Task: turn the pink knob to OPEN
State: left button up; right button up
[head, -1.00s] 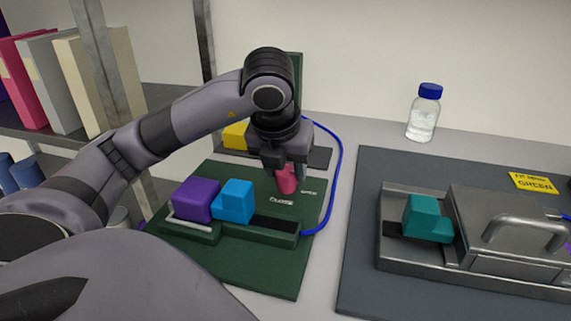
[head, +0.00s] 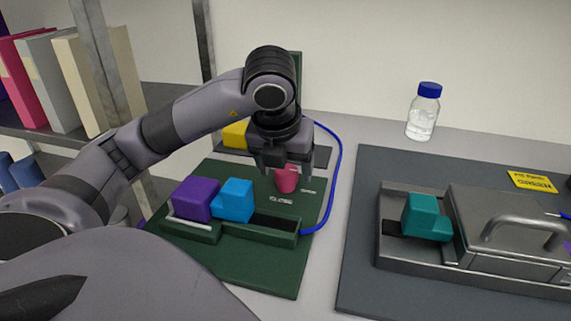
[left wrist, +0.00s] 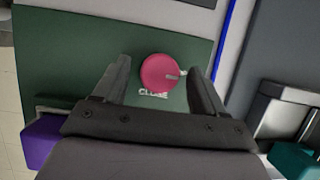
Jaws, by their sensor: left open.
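The pink knob (head: 287,179) stands upright on the green board (head: 255,265). In the left wrist view the knob (left wrist: 158,72) is a round disc with a grey pointer mark turned to the right. A white label reading CLOSE (left wrist: 152,94) lies just below it there, partly covered by the knob. A second small label (head: 307,191) right of the knob in the head view is too small to read. My left gripper (head: 286,165) is open above the knob, with one finger on each side and gaps between. My right gripper is not in view.
Purple (head: 195,199) and blue (head: 235,201) blocks sit in a green tray in front of the knob. A yellow block (head: 236,134) is behind. A blue tube (head: 338,165) curves along the right. A metal rig with a teal block (head: 424,216) and a bottle (head: 424,112) stand further right.

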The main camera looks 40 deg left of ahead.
pick_arm(q)
jog(key=p+v, duration=0.3)
jog(key=v, duration=0.4)
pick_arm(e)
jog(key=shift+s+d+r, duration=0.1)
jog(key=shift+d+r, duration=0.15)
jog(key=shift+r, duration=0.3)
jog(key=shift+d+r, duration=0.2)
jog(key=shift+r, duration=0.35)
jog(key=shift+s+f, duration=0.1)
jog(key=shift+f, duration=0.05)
pick_arm(q)
jog(key=shift+r, duration=0.15)
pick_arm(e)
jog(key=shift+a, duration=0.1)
